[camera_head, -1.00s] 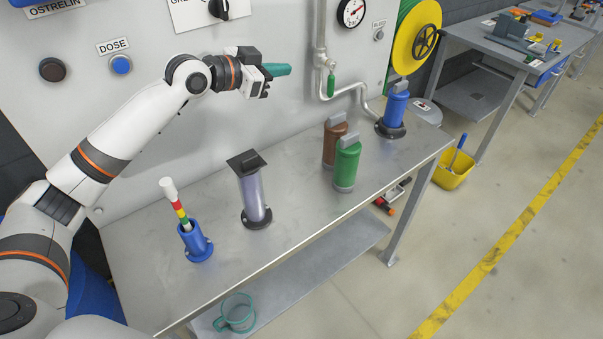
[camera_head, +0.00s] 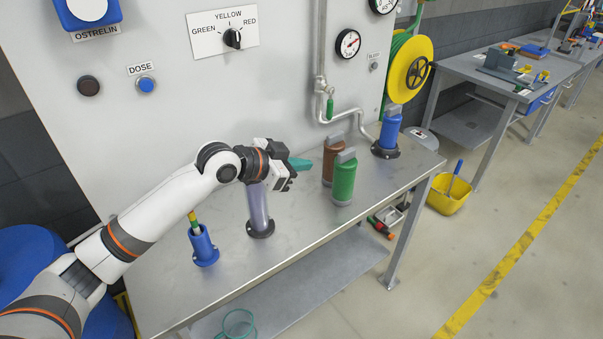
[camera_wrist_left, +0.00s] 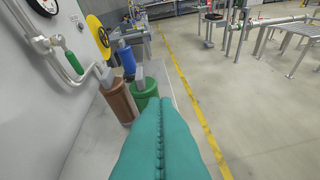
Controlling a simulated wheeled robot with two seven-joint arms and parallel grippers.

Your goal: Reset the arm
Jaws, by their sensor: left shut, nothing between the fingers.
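My left arm comes in from the left in the head view, and its gripper (camera_head: 300,163) is over the steel bench (camera_head: 285,255). Its teal fingers (camera_wrist_left: 160,145) are pressed together with nothing between them. They point toward the green canister (camera_head: 344,178) and the brown canister (camera_head: 328,163), apart from both. Both canisters also show ahead in the wrist view, the green one (camera_wrist_left: 146,92) partly behind the fingers. A clear tube (camera_head: 259,212) stands on the bench, its top hidden by my wrist. My right gripper is not in view.
A blue holder (camera_head: 205,248) with a striped stick stands at the bench's left. A blue canister (camera_head: 390,128) stands in a black base at the far right end. The panel with a selector knob (camera_head: 233,38) rises behind. A yellow bucket (camera_head: 449,196) is on the floor.

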